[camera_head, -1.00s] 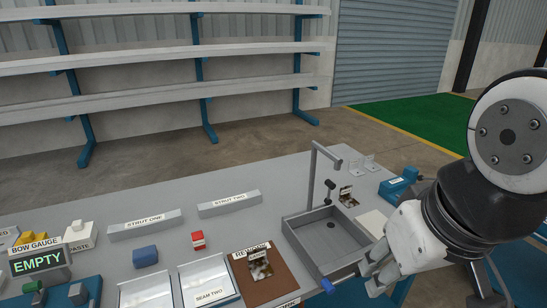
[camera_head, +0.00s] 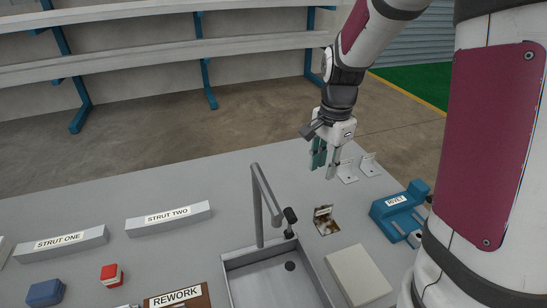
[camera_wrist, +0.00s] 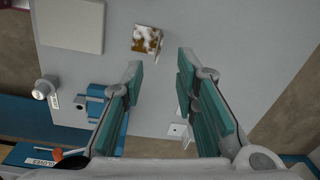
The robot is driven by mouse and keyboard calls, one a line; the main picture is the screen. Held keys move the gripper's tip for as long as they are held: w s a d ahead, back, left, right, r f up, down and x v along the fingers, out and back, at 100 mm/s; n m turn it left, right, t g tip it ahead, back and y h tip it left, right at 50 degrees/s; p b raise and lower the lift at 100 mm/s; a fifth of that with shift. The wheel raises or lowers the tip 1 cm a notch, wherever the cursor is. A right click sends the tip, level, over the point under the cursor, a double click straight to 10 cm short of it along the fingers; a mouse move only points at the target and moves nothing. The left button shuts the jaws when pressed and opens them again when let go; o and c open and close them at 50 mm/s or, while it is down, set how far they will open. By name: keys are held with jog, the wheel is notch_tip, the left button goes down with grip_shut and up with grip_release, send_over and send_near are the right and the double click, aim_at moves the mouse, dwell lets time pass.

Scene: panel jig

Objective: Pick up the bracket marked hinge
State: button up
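Two pale L-shaped brackets stand near the table's far right edge in the head view: a left one (camera_head: 348,172) and a right one (camera_head: 369,164). No label on either can be read. A rusty-brown bracket (camera_head: 325,220) with a small unreadable tag lies nearer; it also shows in the wrist view (camera_wrist: 146,39). My gripper (camera_head: 325,167) is above the table just left of the pale brackets, pointing down. In the wrist view its fingers (camera_wrist: 160,64) are wide apart with nothing between them. A pale bracket (camera_wrist: 178,130) shows beyond, partly hidden by the right finger.
A grey sink-like tray (camera_head: 228,265) with a tall post (camera_head: 257,205) stands left of the rusty bracket. A pale block (camera_head: 358,275) and a blue rivet fixture (camera_head: 400,208) lie nearer and right.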

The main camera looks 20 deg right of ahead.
notch_tip(320, 180, down, 6)
jog(key=w+d+r+m, duration=0.1)
jog(key=w+d+m, duration=0.1)
jog(key=d+m, duration=0.1)
send_over(325, 206)
notch_tip(325, 206, down, 8)
jog(key=r, duration=0.1)
jog(key=shift+g, duration=0.3)
notch_tip(325, 206, down, 6)
jog(key=shift+r, duration=0.2)
jog(key=shift+w+f, duration=0.15)
jog(key=shift+f, duration=0.45)
jog(key=shift+c, duration=0.6)
grip_shut()
